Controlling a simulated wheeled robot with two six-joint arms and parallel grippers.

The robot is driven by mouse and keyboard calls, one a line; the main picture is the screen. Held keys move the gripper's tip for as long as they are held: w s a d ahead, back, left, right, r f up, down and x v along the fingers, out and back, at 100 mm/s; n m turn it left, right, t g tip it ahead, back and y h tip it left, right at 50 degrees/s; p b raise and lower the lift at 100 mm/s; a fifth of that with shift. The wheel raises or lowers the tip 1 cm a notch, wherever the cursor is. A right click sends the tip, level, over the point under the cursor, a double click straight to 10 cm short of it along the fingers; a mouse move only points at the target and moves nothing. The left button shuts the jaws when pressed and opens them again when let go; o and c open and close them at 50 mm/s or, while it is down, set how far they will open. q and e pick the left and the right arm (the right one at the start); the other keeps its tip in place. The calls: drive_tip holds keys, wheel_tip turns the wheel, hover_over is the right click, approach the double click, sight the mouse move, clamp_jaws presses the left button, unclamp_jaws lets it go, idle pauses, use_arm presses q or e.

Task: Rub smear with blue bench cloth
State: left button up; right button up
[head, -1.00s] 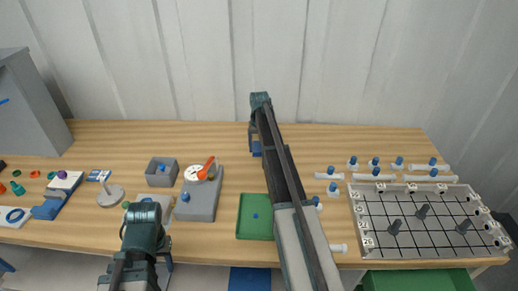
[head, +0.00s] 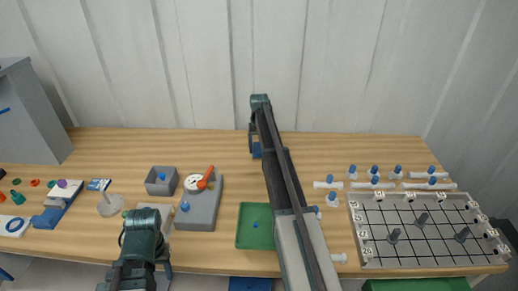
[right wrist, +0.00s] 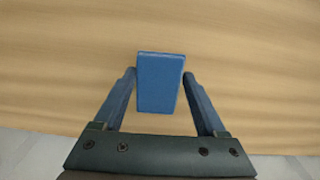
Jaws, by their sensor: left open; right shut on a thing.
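The blue bench cloth (right wrist: 160,82) is a folded blue block in the right wrist view. My right gripper (right wrist: 160,78) is shut on it, one finger on each side, with the wooden bench top (right wrist: 60,80) beyond it. In the head view my right arm reaches to the back of the bench, and a small part of the blue cloth (head: 256,151) shows below the right gripper (head: 255,143). My left gripper (head: 142,250) is open at the front edge of the bench, mostly hidden by its own wrist. I cannot make out a smear in either view.
A green tray (head: 247,238) lies right of a grey gauge unit (head: 200,205) and a small grey box (head: 161,180). A grid rack (head: 430,230) and several white vessels with blue caps stand at right. The back middle of the bench is clear.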

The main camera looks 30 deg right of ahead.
drive_tip(key=shift+r+p, duration=2.1)
drive_tip(key=shift+r, duration=0.35)
wheel_tip(320, 180, up, 3)
drive_tip(key=p, duration=0.3)
